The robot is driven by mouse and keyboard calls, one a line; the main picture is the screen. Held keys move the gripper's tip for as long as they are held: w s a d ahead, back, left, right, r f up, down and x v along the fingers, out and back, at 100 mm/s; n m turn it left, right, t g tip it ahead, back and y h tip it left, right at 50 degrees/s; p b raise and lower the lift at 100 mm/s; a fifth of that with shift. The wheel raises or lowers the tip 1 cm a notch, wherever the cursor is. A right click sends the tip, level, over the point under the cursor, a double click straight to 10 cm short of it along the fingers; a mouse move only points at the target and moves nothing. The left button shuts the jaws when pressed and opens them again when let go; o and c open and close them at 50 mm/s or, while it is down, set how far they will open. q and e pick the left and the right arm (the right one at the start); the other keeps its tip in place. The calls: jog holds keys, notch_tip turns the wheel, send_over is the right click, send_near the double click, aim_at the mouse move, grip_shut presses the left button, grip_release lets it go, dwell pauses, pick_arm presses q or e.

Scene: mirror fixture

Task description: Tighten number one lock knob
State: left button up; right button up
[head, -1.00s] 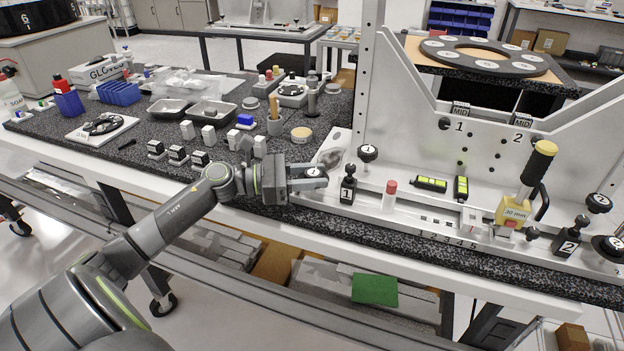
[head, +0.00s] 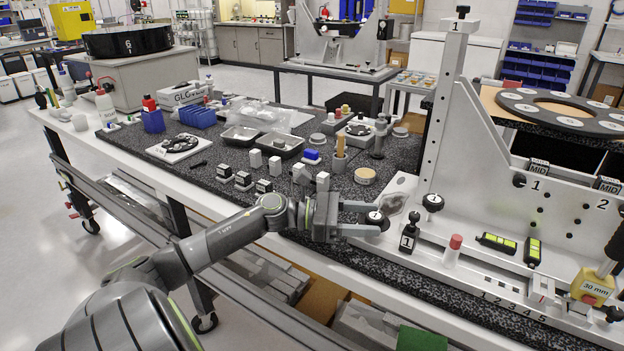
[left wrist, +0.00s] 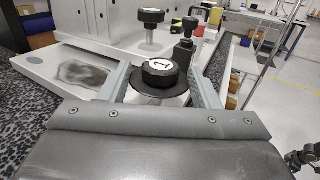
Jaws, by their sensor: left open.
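The lock knob marked 1 (head: 375,215) is black with a white label and sits low at the left end of the fixture. My left gripper (head: 368,218) is open, with one finger on each side of the knob. In the left wrist view the fingers (left wrist: 160,88) stand apart from the knob's black cap, with the collar between them. Whether a finger touches the collar is hard to tell.
A taller black knob (head: 433,202) and a black block marked 1 (head: 408,240) stand close to the right. A red-topped post (head: 453,246) is farther right. Small white blocks and trays (head: 240,136) lie on the dark bench to the left.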

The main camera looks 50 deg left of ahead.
pick_arm(q)
jog(key=p+v, duration=0.1)
jog(key=v, duration=1.4)
jog(key=shift+s+a+p, duration=0.15)
jog(key=shift+p, duration=0.2)
